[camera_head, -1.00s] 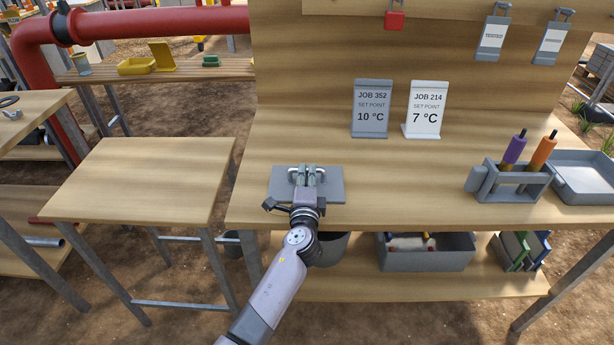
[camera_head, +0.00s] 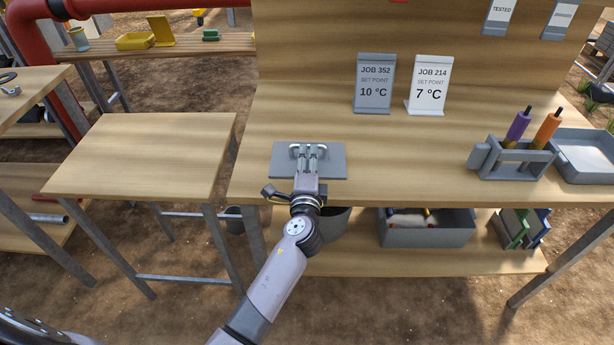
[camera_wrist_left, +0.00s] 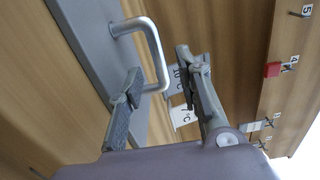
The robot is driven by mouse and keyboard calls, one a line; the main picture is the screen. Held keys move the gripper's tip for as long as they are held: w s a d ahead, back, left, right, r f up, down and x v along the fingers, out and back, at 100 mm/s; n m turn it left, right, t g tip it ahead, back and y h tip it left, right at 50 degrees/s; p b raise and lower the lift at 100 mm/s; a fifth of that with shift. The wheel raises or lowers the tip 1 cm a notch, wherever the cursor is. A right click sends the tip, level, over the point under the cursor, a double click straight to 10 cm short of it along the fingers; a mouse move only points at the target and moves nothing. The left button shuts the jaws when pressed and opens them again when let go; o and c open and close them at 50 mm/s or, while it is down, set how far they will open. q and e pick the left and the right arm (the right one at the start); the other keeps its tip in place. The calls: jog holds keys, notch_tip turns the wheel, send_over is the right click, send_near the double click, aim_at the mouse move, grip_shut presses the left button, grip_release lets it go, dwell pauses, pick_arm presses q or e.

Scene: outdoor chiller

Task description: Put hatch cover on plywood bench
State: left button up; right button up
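The hatch cover (camera_head: 285,165), a flat grey plate with a raised metal handle, lies near the front edge of the wooden workbench. My left gripper (camera_head: 309,151) is over it at the handle. In the left wrist view the handle (camera_wrist_left: 155,50) reaches between the two spread fingers of my left gripper (camera_wrist_left: 165,97), which look open and not clamped on it. A lower, bare plywood-topped bench (camera_head: 145,155) stands to the left of the workbench. My right gripper is out of view.
Two set-point cards (camera_head: 375,85) stand behind the cover. A grey holder with purple and orange tools (camera_head: 513,160) and a grey tray (camera_head: 585,155) are at the right. A grey bin (camera_head: 427,232) sits on the shelf below. The left bench top is clear.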

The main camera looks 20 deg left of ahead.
pick_arm(q)
jog(key=v, duration=0.8)
jog(key=shift+s+b, duration=0.2)
jog(key=shift+b, duration=0.1)
